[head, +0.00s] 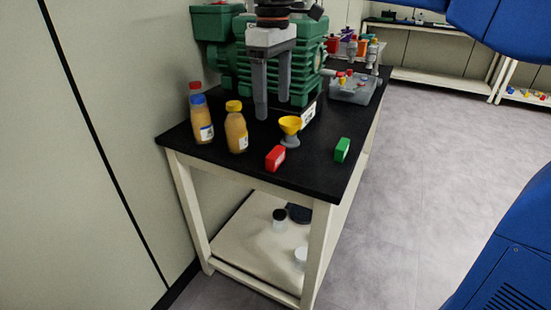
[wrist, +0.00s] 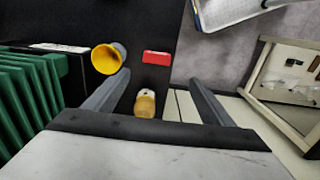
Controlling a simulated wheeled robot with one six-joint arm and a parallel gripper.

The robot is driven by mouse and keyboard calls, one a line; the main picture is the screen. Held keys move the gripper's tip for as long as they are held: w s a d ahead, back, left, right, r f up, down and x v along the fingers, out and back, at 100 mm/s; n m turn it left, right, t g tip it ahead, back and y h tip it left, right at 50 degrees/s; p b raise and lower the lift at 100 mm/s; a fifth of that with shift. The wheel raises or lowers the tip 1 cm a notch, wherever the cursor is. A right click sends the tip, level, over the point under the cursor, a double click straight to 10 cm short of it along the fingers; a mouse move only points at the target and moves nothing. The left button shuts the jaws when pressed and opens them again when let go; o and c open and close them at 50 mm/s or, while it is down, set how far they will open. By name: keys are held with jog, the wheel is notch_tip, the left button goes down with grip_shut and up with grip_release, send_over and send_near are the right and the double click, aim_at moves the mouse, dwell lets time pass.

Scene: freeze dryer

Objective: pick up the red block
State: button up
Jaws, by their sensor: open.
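The red block (head: 275,158) lies on the black table top near its front edge, left of a green block (head: 342,150). In the wrist view the red block (wrist: 157,57) lies ahead of the fingers, near the top centre. My gripper (head: 270,112) hangs over the table with its fingers pointing down, up and to the left of the red block in the head view. In the wrist view my gripper (wrist: 155,95) has its fingers spread wide apart. A bottle shows between the fingers there, below them; I cannot tell its exact distance.
A yellow funnel (head: 290,124) on a grey stand is close behind the red block. Several bottles, one being a yellow-capped bottle (head: 236,128), stand to the left. A green machine (head: 222,50) fills the back. A clear bin (head: 354,89) stands at the right.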

send_over(276, 152)
jog(key=f, duration=1)
jog(key=shift+s+a, duration=0.25)
jog(key=shift+a, duration=0.05)
jog(key=shift+w+d+f, duration=0.15)
jog(key=shift+w+f, duration=0.05)
jog(key=shift+f, duration=1.2)
jog(key=shift+w+d+f, duration=0.1)
jog(key=shift+w+f, duration=0.05)
jog(key=shift+f, duration=1.2)
jog(key=c, duration=1.2)
